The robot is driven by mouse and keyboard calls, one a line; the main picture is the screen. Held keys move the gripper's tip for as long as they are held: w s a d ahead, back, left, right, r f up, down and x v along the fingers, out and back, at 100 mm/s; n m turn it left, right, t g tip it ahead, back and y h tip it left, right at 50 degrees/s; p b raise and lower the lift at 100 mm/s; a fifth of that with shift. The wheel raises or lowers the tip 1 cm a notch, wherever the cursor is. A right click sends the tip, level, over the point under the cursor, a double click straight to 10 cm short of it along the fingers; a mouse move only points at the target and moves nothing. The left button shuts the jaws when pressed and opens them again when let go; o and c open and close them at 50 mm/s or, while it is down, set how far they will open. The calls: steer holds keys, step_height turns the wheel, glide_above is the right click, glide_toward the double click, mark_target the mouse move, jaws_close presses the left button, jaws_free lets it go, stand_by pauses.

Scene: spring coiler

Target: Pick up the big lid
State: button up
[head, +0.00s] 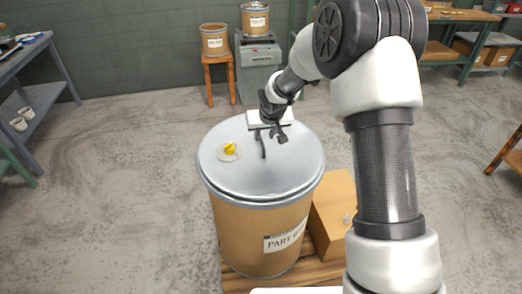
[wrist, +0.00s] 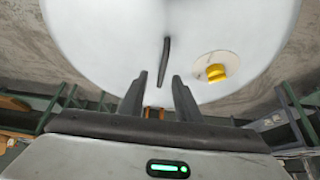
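The big lid (head: 290,168) is a round grey metal disc lying flat on a large brown drum (head: 235,232) marked "PART". In the wrist view the lid (wrist: 95,40) fills the upper middle. A thin dark handle (head: 262,147) stands near the lid's centre; it also shows in the wrist view (wrist: 165,60). A yellow cap (head: 230,148) sits on a pale round patch on the lid. My gripper (head: 272,135) is over the lid's far part, near the handle. In the wrist view its fingers (wrist: 158,84) are apart, with the handle's near end about in line with the gap. Contact cannot be told.
A cardboard box (head: 331,213) stands right beside the drum, on a wooden pallet (head: 285,280). Smaller drums stand behind, one on an orange stool (head: 218,72) and one on a grey cabinet (head: 260,75). A bench (head: 50,50) is at left. Open floor lies around.

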mark_target(261, 138)
steer(key=x, duration=0.5)
steer(key=shift+w+a, duration=0.2)
steer(key=shift+a, duration=0.1)
jaws_close()
stand_by(1.1)
steer(key=shift+w+r, duration=0.1)
steer(key=shift+r, duration=0.1)
